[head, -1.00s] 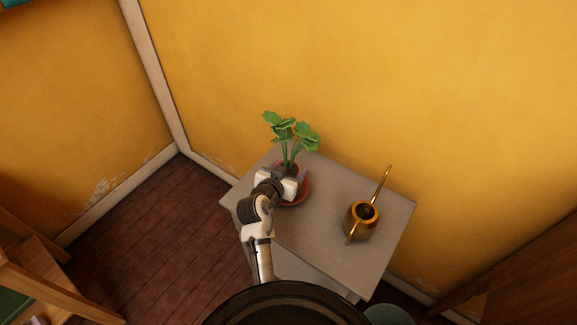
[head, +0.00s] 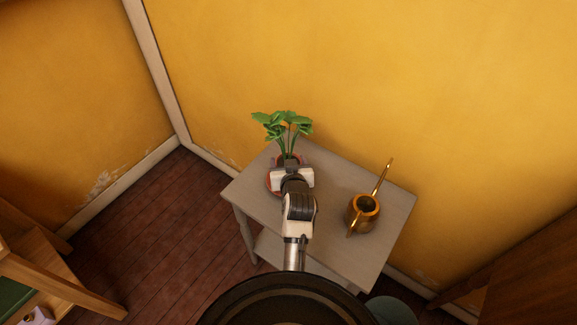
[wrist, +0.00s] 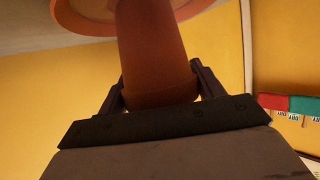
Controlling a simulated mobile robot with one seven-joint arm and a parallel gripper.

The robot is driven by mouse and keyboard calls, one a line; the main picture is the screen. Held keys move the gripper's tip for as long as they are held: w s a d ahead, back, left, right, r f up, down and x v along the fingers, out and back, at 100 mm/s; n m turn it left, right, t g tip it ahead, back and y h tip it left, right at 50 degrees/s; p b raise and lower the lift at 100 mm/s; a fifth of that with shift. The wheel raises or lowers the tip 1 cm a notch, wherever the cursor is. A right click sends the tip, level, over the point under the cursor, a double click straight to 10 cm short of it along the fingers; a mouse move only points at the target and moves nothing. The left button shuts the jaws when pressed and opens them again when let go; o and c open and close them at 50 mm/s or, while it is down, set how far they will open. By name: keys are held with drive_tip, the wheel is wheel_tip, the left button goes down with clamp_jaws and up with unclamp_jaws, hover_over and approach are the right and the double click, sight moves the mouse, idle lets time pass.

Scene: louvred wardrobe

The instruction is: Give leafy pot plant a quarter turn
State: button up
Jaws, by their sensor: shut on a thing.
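The leafy pot plant (head: 284,124) has green leaves on upright stems and stands at the left of a small grey table (head: 335,172). Its terracotta pot (wrist: 152,50) fills the middle of the wrist view, with a round terracotta saucer (wrist: 85,14) at the top of that picture. My gripper (head: 291,168) reaches the pot from the front and is shut on it, one finger at each side. In the head view my gripper hides most of the pot and saucer. The plant looks upright.
A brass watering can (head: 362,213) stands on the table right of my gripper, apart from it. The yellow wall (head: 420,90) is close behind the table. Wooden furniture stands at lower left (head: 65,280) and lower right (head: 520,270).

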drive_tip(key=shift+n+g+y+b, duration=0.6)
drive_tip(key=shift+n+y+b, duration=1.4)
drive_tip(key=shift+y+b, duration=0.2)
drive_tip(key=n+g+y+b, duration=0.1)
drive_tip(key=n+y, duration=0.1)
drive_tip(key=shift+a+n+g+y, duration=0.15)
drive_tip(key=shift+n+g+y, duration=0.15)
drive_tip(key=shift+a+n+y, duration=0.1)
drive_tip(key=shift+n+y, duration=0.2)
drive_tip(key=shift+s+f+b, duration=0.1)
drive_tip(key=shift+f+b, duration=0.1)
drive_tip(key=shift+b, duration=0.15)
drive_tip(key=o, duration=1.4)
drive_tip(key=shift+f, duration=0.1)
